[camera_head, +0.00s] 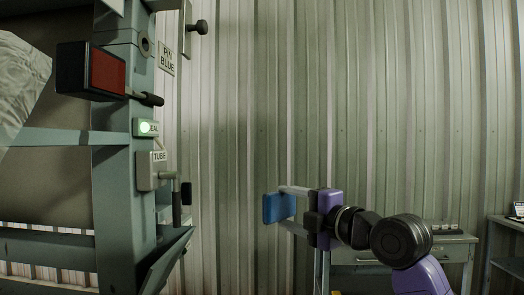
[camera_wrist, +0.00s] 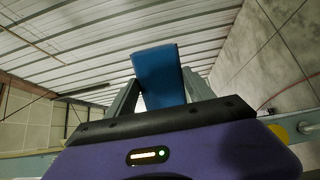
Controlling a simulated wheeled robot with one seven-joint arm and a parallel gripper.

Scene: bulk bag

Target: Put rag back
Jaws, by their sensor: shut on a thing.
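A blue rag (camera_head: 279,207) is held in my gripper (camera_head: 285,206), to the right of the grey-green frame and in front of the corrugated wall. The rag looks like a flat blue block. In the wrist view, the blue rag (camera_wrist: 160,76) stands up between the two grey fingers of my gripper (camera_wrist: 162,85), which are shut on it. The rag is apart from the frame in the head view. I cannot tell the place where the rag belongs.
A pale bag (camera_head: 22,82) hangs there. A grey bench (camera_head: 450,250) stands at the lower right. Open space lies between frame and gripper.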

